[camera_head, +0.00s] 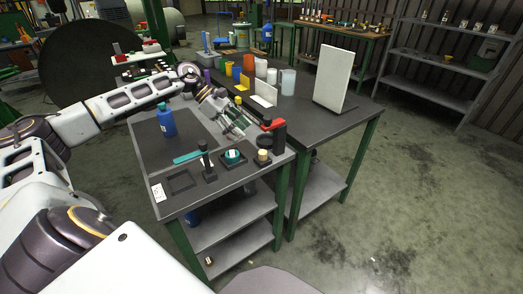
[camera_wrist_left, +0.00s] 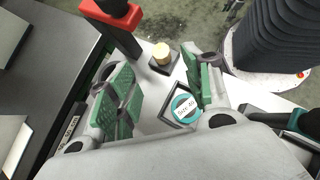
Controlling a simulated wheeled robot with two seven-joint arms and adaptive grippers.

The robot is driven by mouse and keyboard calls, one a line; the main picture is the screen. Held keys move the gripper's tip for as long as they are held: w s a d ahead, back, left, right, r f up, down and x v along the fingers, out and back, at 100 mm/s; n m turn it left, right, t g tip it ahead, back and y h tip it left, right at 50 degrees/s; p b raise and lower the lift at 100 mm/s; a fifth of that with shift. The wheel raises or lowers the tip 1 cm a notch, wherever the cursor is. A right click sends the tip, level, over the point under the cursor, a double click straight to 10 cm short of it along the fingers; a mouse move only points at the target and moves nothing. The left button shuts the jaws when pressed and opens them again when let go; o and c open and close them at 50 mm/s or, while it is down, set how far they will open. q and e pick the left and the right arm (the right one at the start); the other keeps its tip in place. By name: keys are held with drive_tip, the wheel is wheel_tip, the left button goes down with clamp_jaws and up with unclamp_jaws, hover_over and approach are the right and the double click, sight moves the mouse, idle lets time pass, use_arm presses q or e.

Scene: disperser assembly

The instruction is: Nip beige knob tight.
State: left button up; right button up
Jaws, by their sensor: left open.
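The beige knob (camera_head: 263,154) stands upright on a small dark square base near the right front corner of the table. In the left wrist view the knob (camera_wrist_left: 161,51) is ahead of my left gripper, beyond the gap between its fingers. My left gripper (camera_head: 238,124) is open and empty, tilted, above and behind the knob and apart from it. Its two green-padded fingers (camera_wrist_left: 160,88) are spread wide in the wrist view. My right gripper is in neither view.
A teal round container (camera_head: 232,156) with a white label sits left of the knob. A dark upright tool (camera_head: 207,163) stands farther left. A red-and-black object (camera_head: 279,134) rises close behind the knob. A blue bottle (camera_head: 167,121) and teal strip (camera_head: 187,157) are left.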

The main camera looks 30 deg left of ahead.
sight(264, 152)
use_arm(q)
drive_tip(key=x, duration=0.9)
drive_tip(key=shift+d+f, duration=0.15)
drive_tip(key=shift+x, duration=0.8)
drive_tip(key=c, duration=0.9)
drive_tip(key=shift+c, duration=0.5)
